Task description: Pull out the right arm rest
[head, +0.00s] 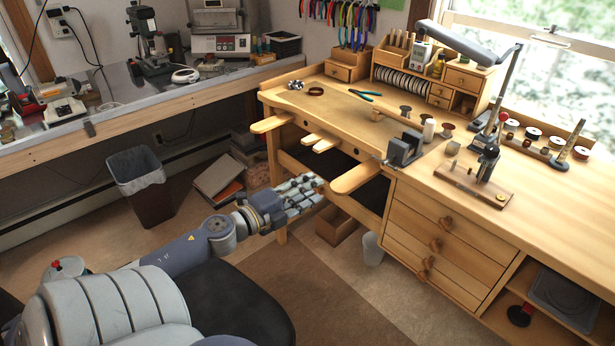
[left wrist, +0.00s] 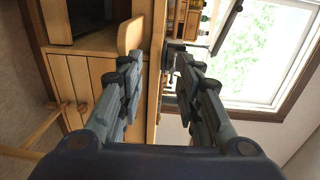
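The right arm rest (head: 357,178) is a pale wooden board with a rounded end, sticking out from the front of the workbench (head: 410,165) just left of the drawers. In the head view my left gripper (head: 316,188) is in front of the bench, left of and slightly below that board's rounded end. In the left wrist view my left gripper (left wrist: 157,68) is open, its fingers apart with nothing between the tips. A curved wooden piece (left wrist: 130,32) lies beyond one finger there, probably the arm rest. I see no contact with it. My right gripper is out of view.
The left arm rest (head: 271,123) and a smaller wooden pin (head: 322,144) also stick out of the bench front. A dark vise (head: 405,149) stands near the right arm rest. Drawers (head: 440,250) lie to the right. A small white bin (head: 372,249) stands below.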

